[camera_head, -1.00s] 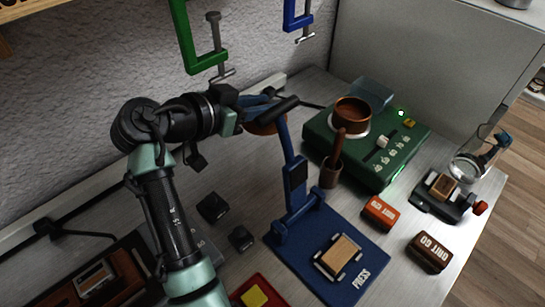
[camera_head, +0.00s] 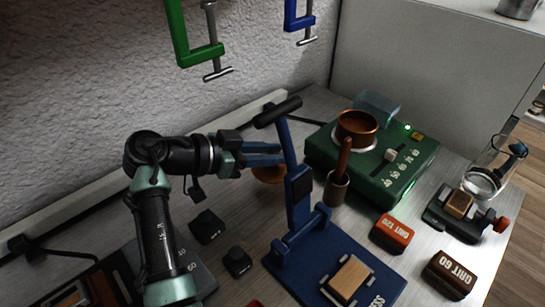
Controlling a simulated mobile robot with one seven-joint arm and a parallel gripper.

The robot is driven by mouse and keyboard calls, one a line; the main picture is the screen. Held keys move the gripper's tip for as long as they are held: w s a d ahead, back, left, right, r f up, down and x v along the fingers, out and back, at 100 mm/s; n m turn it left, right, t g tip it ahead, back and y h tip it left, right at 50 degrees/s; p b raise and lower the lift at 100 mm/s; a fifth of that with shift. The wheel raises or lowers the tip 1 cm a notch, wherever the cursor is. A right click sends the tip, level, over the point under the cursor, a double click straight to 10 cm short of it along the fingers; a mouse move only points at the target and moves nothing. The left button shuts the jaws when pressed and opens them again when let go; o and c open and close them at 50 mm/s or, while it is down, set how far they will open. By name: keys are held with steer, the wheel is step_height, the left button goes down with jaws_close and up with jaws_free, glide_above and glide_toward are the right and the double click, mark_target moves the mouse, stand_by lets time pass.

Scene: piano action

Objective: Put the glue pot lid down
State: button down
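The glue pot lid (camera_head: 270,175) is a copper-brown disc, partly hidden under the blue fingers of my gripper (camera_head: 280,154). My gripper reaches in from the left, its fingers close together over the lid, and appears shut on the lid's top; the grip itself is hidden. The lid is left of the blue press post, over the bench; whether it touches the bench I cannot tell. The copper glue pot (camera_head: 356,128) stands uncovered on the green heater (camera_head: 390,175), to the right of the press.
The blue press (camera_head: 298,190) stands close to my fingertips, its dark handle above them. A brush in a cup (camera_head: 338,188) stands right of it. Two small black blocks (camera_head: 207,226) lie below my arm. A tan object (camera_head: 272,98) is by the wall. Grit blocks (camera_head: 392,233) are at right.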

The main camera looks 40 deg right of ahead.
steer(key=shift+f, duration=0.5)
steer(key=shift+f, duration=0.1)
steer(key=shift+f+b, duration=0.55)
steer(key=shift+b, duration=0.15)
steer(key=c, duration=0.6)
jaws_free()
steer(key=shift+c, duration=0.2)
steer(key=shift+r, duration=0.15)
steer(key=shift+r+p, duration=0.35)
steer(key=shift+p, duration=0.15)
steer(key=v, duration=1.2)
steer(key=shift+r, duration=0.15)
